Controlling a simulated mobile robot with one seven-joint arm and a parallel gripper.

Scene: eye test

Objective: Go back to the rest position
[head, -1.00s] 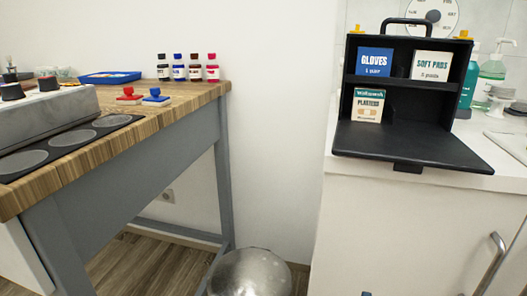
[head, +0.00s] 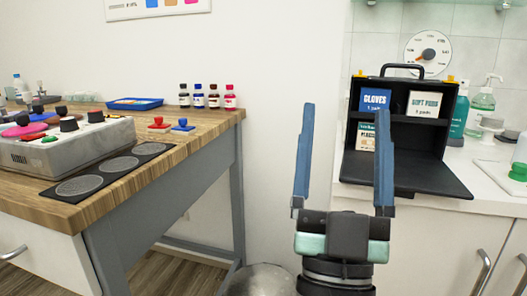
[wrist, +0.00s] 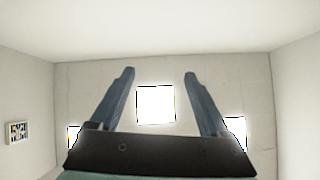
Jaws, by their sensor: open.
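My gripper (head: 345,125) is raised in the middle of the head view, its two blue fingers pointing up. It is open and nothing shows between the fingers. The right finger covers part of the black case behind it. In the wrist view, my gripper (wrist: 160,75) is also open and empty, facing a pale wall or ceiling with bright white panels.
An open black case (head: 405,178) holding boxes stands on the white counter at right. Bottles (head: 482,98) stand beside it. A wooden table (head: 110,168) at left carries small bottles, stamps and a blue tray (head: 135,103). A metallic rounded object (head: 262,281) is below.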

